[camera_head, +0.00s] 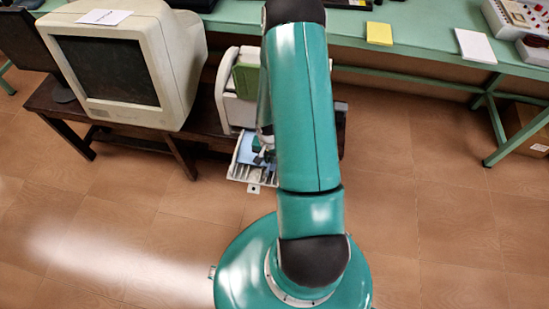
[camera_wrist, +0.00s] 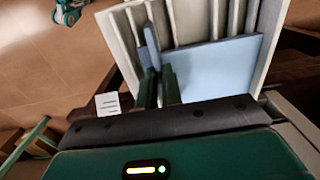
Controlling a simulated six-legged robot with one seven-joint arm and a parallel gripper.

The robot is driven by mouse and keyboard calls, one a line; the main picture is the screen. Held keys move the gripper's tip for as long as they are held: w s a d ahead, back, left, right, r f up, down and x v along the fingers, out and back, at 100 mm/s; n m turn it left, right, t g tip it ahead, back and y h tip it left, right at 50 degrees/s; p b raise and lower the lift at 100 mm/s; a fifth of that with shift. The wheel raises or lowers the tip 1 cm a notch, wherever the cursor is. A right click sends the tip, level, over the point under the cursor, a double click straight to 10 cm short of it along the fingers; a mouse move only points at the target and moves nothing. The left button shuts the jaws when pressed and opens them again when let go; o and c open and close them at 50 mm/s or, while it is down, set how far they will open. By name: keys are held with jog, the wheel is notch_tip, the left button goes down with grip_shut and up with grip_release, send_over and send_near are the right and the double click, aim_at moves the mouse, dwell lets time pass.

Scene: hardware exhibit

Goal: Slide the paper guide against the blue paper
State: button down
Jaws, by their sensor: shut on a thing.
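The light blue paper (camera_wrist: 215,68) lies in a pale ribbed tray (camera_wrist: 272,25) in the wrist view. It also shows small in the head view (camera_head: 246,153), partly behind my arm. The paper guide (camera_wrist: 150,42) is a narrow blue-grey upright tab left of the paper. My gripper (camera_wrist: 159,75) has its two dark green fingers closed around the guide, with the tab's end standing out beyond them. The right finger overlaps the paper's left edge in the picture, so I cannot tell whether guide and paper touch. My arm hides most of the gripper in the head view.
The tray belongs to a beige printer (camera_head: 233,105) on a low dark wooden table. An old beige monitor (camera_head: 120,70) stands to its left. A long green bench (camera_head: 410,45) runs behind, holding a yellow pad (camera_head: 379,33). The floor in front is clear.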

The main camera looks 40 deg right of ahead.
jog(key=c, duration=1.6)
grip_release()
jog(key=shift+o, duration=0.2)
jog(key=shift+r, duration=0.1)
notch_tip(320, 180, up, 14)
